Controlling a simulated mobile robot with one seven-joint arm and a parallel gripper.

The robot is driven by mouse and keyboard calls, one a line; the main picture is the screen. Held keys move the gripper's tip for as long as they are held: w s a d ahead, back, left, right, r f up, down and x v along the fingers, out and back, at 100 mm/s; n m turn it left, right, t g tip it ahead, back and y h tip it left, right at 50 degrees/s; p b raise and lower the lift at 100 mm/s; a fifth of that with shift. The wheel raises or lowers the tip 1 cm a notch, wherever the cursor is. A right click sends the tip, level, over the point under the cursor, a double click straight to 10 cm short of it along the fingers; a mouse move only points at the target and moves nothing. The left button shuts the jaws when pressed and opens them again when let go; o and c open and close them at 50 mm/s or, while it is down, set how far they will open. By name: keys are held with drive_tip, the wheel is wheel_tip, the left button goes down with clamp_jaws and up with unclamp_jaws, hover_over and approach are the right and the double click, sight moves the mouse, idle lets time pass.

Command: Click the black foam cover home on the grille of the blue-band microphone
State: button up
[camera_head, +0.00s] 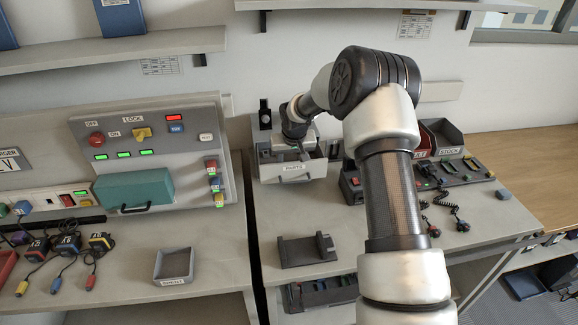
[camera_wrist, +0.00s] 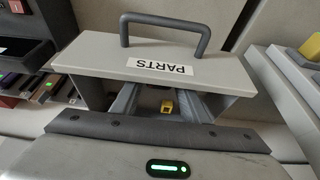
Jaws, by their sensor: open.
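My gripper (camera_wrist: 158,100) is open, with its two grey fingers pointing down into the pulled-out PARTS drawer (camera_wrist: 92,66). A small yellow piece (camera_wrist: 168,106) lies in the drawer between the fingers, apart from them. In the head view my gripper (camera_head: 292,152) is over the same drawer, which is below the wall at the back of the middle bench. I cannot make out the black foam cover in either view. Dark corded pieces (camera_head: 461,224) lie at the front of the right bench; I cannot tell whether one is the blue-band microphone.
A grey cradle (camera_head: 306,250) stands on the bench in front of the drawer. An empty grey tray (camera_head: 173,266) and several corded plugs (camera_head: 68,243) lie on the left bench. A charger panel (camera_head: 150,150) stands behind them. Bins (camera_head: 441,139) stand at the back right.

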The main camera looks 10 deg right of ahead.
drive_tip(key=c, duration=0.7)
drive_tip(key=shift+r, duration=0.15)
